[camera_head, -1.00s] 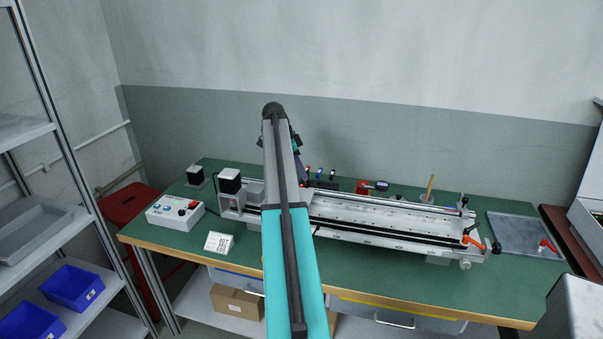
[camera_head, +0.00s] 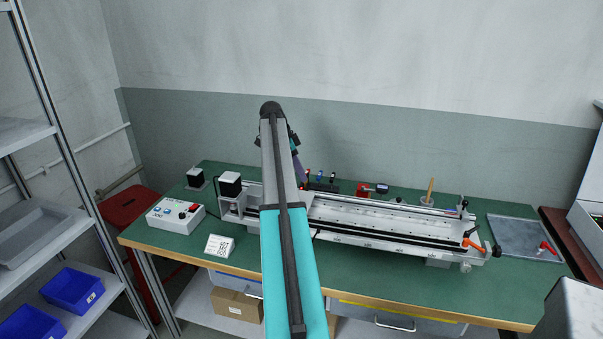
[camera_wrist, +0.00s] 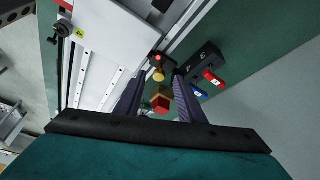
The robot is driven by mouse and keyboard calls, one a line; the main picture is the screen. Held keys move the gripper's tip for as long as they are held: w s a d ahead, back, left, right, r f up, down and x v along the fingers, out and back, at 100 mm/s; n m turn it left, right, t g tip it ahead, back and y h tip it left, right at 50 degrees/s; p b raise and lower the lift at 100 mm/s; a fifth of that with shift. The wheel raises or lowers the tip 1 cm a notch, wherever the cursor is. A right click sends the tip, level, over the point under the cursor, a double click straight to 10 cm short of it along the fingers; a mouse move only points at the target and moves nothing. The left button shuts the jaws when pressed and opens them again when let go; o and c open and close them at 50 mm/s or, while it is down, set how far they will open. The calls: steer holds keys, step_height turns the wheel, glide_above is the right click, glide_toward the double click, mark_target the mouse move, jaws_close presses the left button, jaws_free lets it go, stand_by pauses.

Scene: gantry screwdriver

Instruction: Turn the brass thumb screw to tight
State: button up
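The brass thumb screw appears in the wrist view as a small yellow-brass knob (camera_wrist: 158,75) below a small black block on the edge of the gantry rail. My gripper (camera_wrist: 155,80) is open, with one dark finger on each side of the line to the knob. A gap shows between the fingers, and I cannot tell whether either touches the knob. In the head view, my own arm hides the fingertips and the screw. The gantry rail (camera_head: 390,222) lies along the bench.
A red and orange block (camera_wrist: 160,102) shows between the fingers. A dark holder with red (camera_wrist: 213,78) and blue (camera_wrist: 199,93) handles is close on the right. A control box (camera_head: 176,215) and a white card (camera_head: 219,245) stand left on the green bench.

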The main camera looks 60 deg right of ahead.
steer(key=p+v, duration=0.2)
steer(key=v, duration=0.4)
steer(key=shift+s+r+p, duration=0.15)
steer(key=shift+r+p, duration=0.15)
steer(key=shift+r, duration=0.05)
